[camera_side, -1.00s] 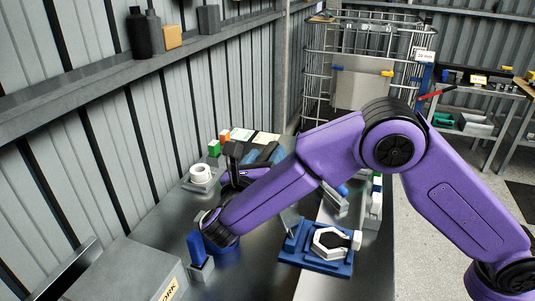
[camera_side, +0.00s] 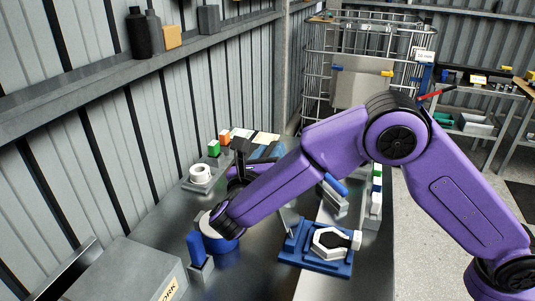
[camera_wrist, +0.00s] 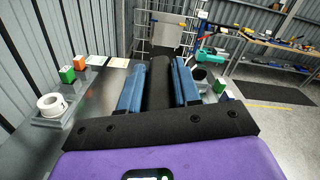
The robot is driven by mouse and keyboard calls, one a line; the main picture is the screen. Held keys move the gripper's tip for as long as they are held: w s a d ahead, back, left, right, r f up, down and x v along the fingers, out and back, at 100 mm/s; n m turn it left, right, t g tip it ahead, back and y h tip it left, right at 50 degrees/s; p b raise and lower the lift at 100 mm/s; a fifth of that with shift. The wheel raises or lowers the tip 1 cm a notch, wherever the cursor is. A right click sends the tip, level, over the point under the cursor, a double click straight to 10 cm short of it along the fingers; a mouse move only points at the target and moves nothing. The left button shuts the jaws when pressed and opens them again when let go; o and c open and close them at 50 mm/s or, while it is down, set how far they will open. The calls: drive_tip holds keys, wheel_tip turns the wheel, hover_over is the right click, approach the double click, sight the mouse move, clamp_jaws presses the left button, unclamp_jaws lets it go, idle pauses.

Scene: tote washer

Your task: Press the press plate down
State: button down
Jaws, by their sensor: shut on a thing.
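My gripper (camera_wrist: 160,88) has two blue fingers on either side of a long dark bar-like thing (camera_wrist: 159,82), and is shut on it. In the side view my gripper (camera_side: 262,155) is above the far part of the metal bench, partly hidden by my own arm. A dark block (camera_side: 241,144) shows beside the fingers there; I cannot tell if it is the held thing. No part is clearly recognisable as the press plate. A blue fixture (camera_side: 291,252) with a white hexagonal ring (camera_side: 330,241) lies on the bench, apart from my gripper.
A white roll (camera_side: 200,172) on a grey holder, a green block (camera_side: 214,148) and an orange block (camera_side: 225,137) stand left of my gripper. A blue round thing (camera_side: 218,244) sits under my forearm. A corrugated wall (camera_side: 110,160) borders the bench's left.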

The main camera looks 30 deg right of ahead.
drive_tip(key=s+d+m, duration=0.7)
drive_tip(key=s+d, duration=0.2)
drive_tip(key=s+d+f+m, duration=0.7)
drive_tip(key=f+m, duration=0.1)
drive_tip(key=shift+s+d+f, duration=0.15)
drive_tip(key=shift+s+d, duration=0.15)
drive_tip(key=shift+s, duration=0.1)
idle(0.3)
drive_tip(key=c, duration=0.9)
unclamp_jaws()
drive_tip(key=v, duration=1.7)
drive_tip(key=shift+s+a, duration=0.15)
drive_tip(key=shift+s, duration=0.05)
